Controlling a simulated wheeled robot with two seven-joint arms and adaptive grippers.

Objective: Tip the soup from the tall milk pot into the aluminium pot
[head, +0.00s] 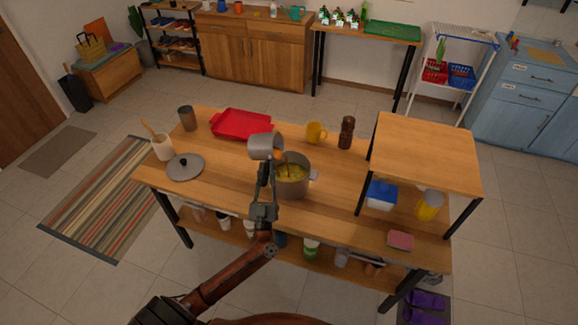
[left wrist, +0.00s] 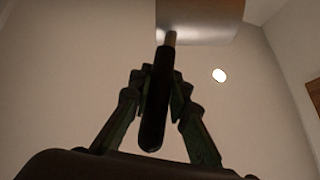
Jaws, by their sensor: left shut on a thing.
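The tall milk pot (head: 262,146) is grey metal and is held tilted well over, its mouth to the right, above the left rim of the aluminium pot. Orange-brown soup shows at its lip. The aluminium pot (head: 307,188) stands upright on the table with yellow soup (head: 291,173) inside. My left gripper (head: 266,172) is shut on the milk pot's handle, in front of and beside the aluminium pot. In the left wrist view, the fingers (left wrist: 158,95) close around the dark handle (left wrist: 155,110), with the milk pot's wall (left wrist: 200,18) above. My right gripper is not in view.
On the wooden table (head: 225,165) stand a dark lid (head: 185,167), a utensil crock (head: 163,148), a red tray (head: 241,124), a yellow mug (head: 316,132) and a brown mill (head: 346,132). A raised shelf (head: 425,152) stands at right. The table's front left is clear.

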